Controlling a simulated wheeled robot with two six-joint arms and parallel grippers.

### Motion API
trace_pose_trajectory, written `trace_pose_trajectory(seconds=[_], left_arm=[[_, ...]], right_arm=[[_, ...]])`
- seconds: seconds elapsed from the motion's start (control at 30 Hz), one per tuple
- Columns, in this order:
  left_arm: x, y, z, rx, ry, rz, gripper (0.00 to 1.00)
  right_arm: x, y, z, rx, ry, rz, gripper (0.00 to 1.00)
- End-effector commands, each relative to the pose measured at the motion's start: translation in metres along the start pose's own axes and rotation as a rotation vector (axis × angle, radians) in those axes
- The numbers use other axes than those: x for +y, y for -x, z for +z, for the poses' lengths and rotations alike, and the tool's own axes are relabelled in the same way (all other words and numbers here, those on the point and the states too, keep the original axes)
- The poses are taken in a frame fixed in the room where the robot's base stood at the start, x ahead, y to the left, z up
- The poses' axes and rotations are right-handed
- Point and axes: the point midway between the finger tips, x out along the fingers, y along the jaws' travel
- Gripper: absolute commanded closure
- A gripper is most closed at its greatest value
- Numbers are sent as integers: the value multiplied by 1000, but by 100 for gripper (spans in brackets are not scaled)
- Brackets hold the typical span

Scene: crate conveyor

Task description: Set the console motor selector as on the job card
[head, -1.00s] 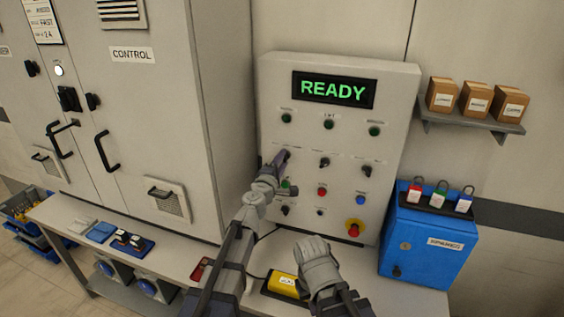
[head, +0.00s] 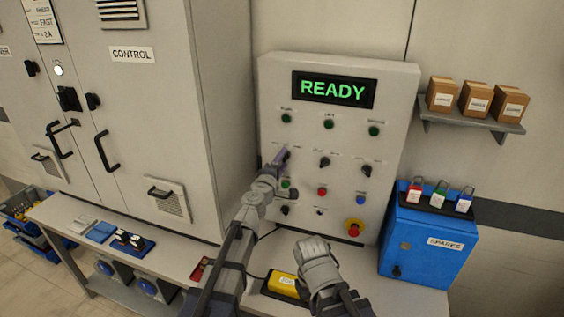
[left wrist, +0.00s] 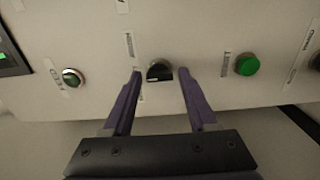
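The console (head: 395,105) stands against the wall with a lit READY display (head: 333,89). In the left wrist view a black selector knob (left wrist: 159,71) sits between the two purple fingers of my left gripper (left wrist: 159,78), with a gap on each side. In the head view my left gripper (head: 279,160) is at the console's left selector and covers most of it. Two more black selectors, middle (head: 324,162) and right (head: 367,170), are in the same row. The job card (head: 42,20) hangs at the top left, partly cut off, its text too small to read surely. My right arm is low in front; its fingertips are unclear.
The grey CONTROL cabinet (head: 150,95) stands close on the console's left. A red emergency button (head: 354,228) is at its lower right. A blue cabinet (head: 428,245) with padlocks is to the right. A yellow device (head: 284,284) lies on the bench below.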

Motion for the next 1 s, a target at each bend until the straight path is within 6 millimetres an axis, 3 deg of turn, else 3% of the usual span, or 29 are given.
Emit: trace_pose_trajectory(seconds=[0.1,0.47,1.0], left_arm=[[0,0,0,1,1,0,28],[0,4,-1,1,1,0,28],[0,77,0,1,1,0,28]], right_arm=[[0,0,0,0,0,0,100],[0,0,0,0,0,0,100],[0,0,0,0,0,0,100]])
